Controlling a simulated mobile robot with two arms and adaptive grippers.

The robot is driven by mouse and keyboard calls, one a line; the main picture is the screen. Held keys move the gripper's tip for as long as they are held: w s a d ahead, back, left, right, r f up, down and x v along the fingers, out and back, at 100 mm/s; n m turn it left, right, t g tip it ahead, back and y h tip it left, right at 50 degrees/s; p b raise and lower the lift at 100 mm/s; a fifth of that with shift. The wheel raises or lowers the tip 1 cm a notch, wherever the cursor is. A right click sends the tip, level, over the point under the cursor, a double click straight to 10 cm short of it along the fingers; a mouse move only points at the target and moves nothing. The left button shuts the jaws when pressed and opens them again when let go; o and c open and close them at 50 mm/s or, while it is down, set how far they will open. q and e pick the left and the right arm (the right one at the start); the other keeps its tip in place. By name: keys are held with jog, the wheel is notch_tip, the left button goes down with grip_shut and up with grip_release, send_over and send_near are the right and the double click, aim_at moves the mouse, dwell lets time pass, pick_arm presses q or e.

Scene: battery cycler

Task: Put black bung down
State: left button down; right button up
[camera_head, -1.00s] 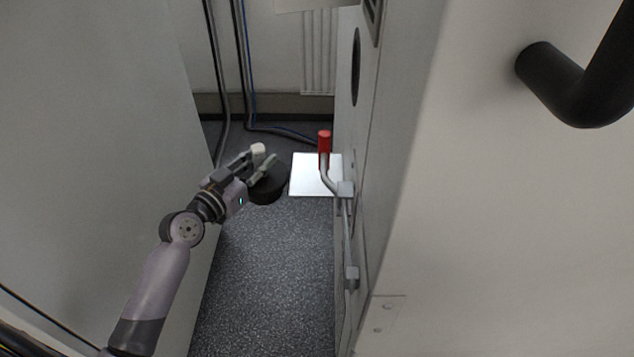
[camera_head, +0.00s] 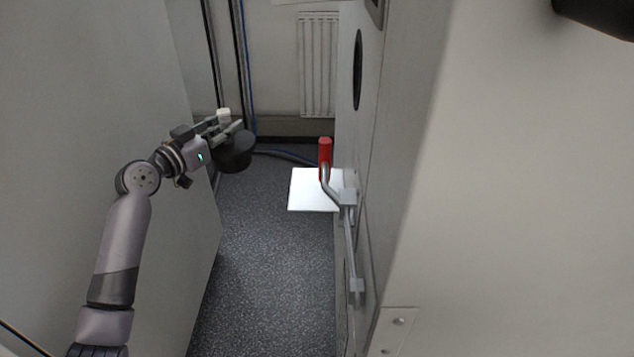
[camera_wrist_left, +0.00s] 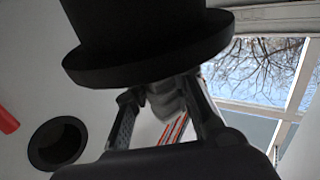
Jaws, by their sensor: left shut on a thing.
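The black bung (camera_head: 234,154) is a dark, stepped round plug, held in the air in the gap between two large pale cabinets. My left gripper (camera_head: 226,125) is shut on a part of it, with a whitish piece showing at the fingertips in the head view. In the left wrist view the bung (camera_wrist_left: 148,45) fills the top, with its wide rim close above the fingers (camera_wrist_left: 163,103). The exact contact with the fingers is partly hidden. A white square plate (camera_head: 312,190) sits beside the right cabinet, to the right of and lower than the bung. My right gripper is not in view.
A red-tipped lever (camera_head: 325,152) with a metal rod stands out from the right cabinet (camera_head: 415,200). That cabinet has a round dark hole (camera_head: 357,70), also in the left wrist view (camera_wrist_left: 58,143). The left cabinet (camera_head: 90,90) is close to my arm. Cables (camera_head: 240,70) run down the back wall. The speckled floor (camera_head: 270,270) is clear.

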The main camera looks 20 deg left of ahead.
pick_arm(q)
jog(key=w+d+p, duration=0.1)
jog(key=w+d, duration=0.2)
jog(key=d, duration=0.6)
jog(key=w+d+p, duration=0.1)
jog(key=w+d, duration=0.1)
jog(key=d, duration=0.8)
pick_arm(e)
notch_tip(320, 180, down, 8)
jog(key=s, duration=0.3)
pick_arm(q)
notch_tip(320, 180, down, 7)
jog(key=b, duration=0.1)
jog(key=shift+w+b, duration=0.2)
jog(key=shift+b, duration=0.1)
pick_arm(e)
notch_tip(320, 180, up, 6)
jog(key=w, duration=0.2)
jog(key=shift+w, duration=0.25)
pick_arm(q)
jog(key=c, duration=1.8)
grip_release()
jog(key=shift+f, duration=0.1)
jog(key=shift+c, duration=0.2)
jog(key=o, duration=0.4)
jog(key=shift+o, duration=0.2)
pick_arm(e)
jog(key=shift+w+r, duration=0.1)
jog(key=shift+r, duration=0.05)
